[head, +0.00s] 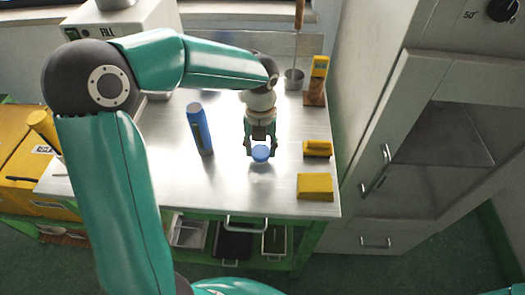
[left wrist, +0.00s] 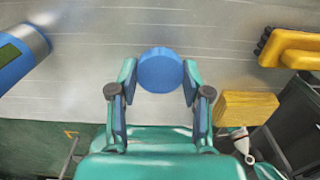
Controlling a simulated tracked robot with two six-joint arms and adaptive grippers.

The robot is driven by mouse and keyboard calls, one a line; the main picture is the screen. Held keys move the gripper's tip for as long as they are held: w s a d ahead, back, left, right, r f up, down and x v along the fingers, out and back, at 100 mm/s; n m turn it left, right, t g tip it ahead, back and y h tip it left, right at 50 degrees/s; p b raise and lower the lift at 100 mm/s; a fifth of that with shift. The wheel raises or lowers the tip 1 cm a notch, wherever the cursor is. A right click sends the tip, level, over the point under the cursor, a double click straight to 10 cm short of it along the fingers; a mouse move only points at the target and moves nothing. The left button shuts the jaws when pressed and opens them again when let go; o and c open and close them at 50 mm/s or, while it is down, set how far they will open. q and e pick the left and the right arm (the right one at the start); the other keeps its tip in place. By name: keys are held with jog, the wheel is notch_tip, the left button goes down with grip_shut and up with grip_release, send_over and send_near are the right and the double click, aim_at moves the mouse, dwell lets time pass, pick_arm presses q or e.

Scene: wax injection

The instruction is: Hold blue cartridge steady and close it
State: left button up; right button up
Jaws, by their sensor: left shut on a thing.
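The blue cartridge (head: 201,132) stands on the steel table, left of my left gripper, with a dark strip on its side. Part of it also shows at the left edge of the left wrist view (left wrist: 20,50), apart from the gripper. My left gripper (head: 261,149) points down over the table and is shut on a round blue cap (head: 261,154). In the left wrist view the cap (left wrist: 160,70) sits between the fingertips. Whether the cap touches the table is unclear. My right gripper is not in view.
A yellow sponge block (head: 315,187) and a yellow brush (head: 317,149) lie to the right of the gripper. A metal cup (head: 294,79) stands behind. A grey cabinet (head: 375,90) stands at the right. The table between cartridge and gripper is clear.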

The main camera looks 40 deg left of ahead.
aim_at(261, 151)
pick_arm(q)
notch_tip(261, 151, up, 18)
jog(key=p, duration=0.1)
jog(key=shift+p, duration=0.35)
jog(key=shift+f, duration=0.1)
